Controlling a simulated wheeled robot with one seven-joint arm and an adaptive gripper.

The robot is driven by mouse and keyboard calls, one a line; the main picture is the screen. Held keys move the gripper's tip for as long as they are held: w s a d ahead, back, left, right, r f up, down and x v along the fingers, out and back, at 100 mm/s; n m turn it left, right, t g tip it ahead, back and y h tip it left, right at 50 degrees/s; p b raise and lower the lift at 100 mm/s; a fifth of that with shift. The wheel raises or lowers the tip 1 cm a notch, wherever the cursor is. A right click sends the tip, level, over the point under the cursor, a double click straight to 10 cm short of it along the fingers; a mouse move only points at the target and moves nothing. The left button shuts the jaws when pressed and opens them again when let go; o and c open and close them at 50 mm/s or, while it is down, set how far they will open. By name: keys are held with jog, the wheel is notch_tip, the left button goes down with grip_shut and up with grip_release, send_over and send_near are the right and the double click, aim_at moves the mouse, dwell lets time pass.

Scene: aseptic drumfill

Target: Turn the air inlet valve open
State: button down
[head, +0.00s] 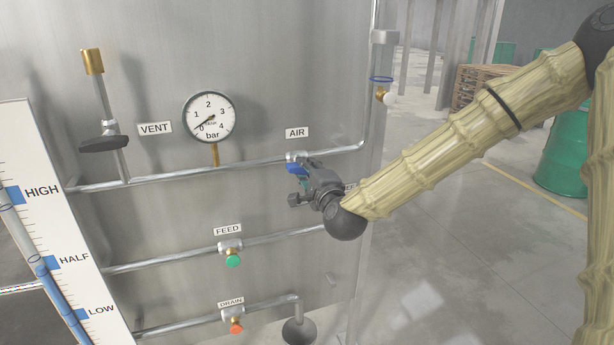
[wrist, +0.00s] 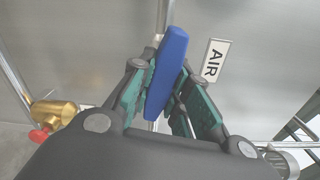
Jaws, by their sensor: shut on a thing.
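The air inlet valve has a blue lever handle (wrist: 168,68), under the AIR label (head: 297,132) on the upper pipe. The handle also shows in the head view (head: 296,168), partly hidden by my gripper. My gripper (head: 302,178) is at the valve, with its fingers on either side of the handle. In the wrist view my gripper (wrist: 158,95) is shut on the blue handle between its green pads. The handle's lower end and the valve body are mostly hidden.
A pressure gauge (head: 209,117) and a vent valve with a black handle (head: 104,143) are left of the air valve. The feed valve (head: 232,258) and drain valve (head: 236,325) are below. A level scale (head: 62,250) stands at the left.

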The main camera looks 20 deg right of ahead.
jog(key=shift+n+b, duration=0.45)
jog(key=shift+n, duration=0.65)
jog(key=c, duration=1.4)
grip_release()
jog(key=shift+o, duration=0.2)
jog(key=s, duration=0.7)
jog(key=shift+s, duration=0.25)
jog(key=shift+d+f, duration=0.1)
